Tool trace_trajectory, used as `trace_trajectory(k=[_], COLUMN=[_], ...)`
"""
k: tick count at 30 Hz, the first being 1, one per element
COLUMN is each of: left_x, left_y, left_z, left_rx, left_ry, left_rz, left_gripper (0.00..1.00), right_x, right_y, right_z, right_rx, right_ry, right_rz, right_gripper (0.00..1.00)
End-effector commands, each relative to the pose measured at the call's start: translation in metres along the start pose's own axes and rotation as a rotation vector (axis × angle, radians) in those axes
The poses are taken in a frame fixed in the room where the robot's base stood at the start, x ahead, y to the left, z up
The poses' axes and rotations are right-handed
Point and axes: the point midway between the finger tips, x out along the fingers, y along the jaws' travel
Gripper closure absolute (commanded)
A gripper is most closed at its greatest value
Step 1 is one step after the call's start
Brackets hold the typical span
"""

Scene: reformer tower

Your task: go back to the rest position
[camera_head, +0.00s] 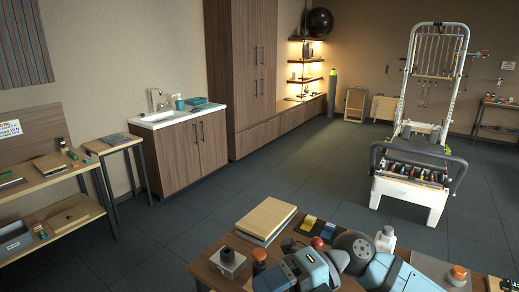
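Neither of my grippers can be made out in the head view. Blue-grey rounded shapes with a dark round joint show at the bottom edge, over the near table (217,257). I cannot tell for sure whether they are my arm links. No fingertips show, so what the grippers hold, if anything, is hidden.
The near table carries stacked boards (266,218), a white bottle (386,238) and small parts. A white reformer tower (410,190) stands back right. A sink cabinet (188,155) and workbench (45,180) are left. Dark floor (290,165) between is clear.

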Motion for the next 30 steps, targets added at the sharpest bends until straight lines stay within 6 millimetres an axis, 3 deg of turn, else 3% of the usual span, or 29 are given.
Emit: trace_trajectory(k=[3,6,8,11,14,17,21,24,27,30], left_x=[-0.009,-0.014,-0.017,-0.022,-0.027,-0.032,-0.039,-0.042,-0.044,-0.045], left_y=[0.0,0.0,0.0,0.0,0.0,-0.001,-0.001,-0.001,-0.001,-0.001], left_z=[-0.014,-0.021,-0.025,-0.033,-0.04,-0.048,-0.058,-0.062,-0.066,-0.067], left_rx=[0.0,0.0,0.0,0.0,0.0,0.0,0.0,0.0,-0.001,-0.001], left_ry=[0.0,0.001,0.001,0.001,0.001,0.001,0.001,0.001,0.001,0.001], left_rz=[-0.001,-0.002,-0.002,-0.003,-0.004,-0.005,-0.005,-0.006,-0.006,-0.007], left_gripper=[0.57,0.57,0.57,0.57,0.57,0.57,0.57,0.57,0.57,0.57], right_x=[0.003,-0.009,-0.02,-0.042,-0.065,-0.082,-0.089,-0.083,-0.075,-0.067], right_y=[0.02,0.023,0.018,-0.006,-0.047,-0.102,-0.191,-0.242,-0.276,-0.295], right_z=[0.004,0.014,0.02,0.027,0.027,0.013,-0.035,-0.078,-0.115,-0.14], right_rx=[0.102,0.212,0.294,0.454,0.645,0.867,1.22,1.446,1.618,1.728], right_ry=[-0.119,-0.261,-0.361,-0.549,-0.755,-0.968,-1.253,-1.401,-1.495,-1.545], right_rz=[0.338,0.591,0.727,0.921,1.071,1.173,1.229,1.215,1.184,1.157], right_gripper=[0.22,0.22,0.22,0.22,0.22,0.22,0.22,0.22,0.22,0.22])
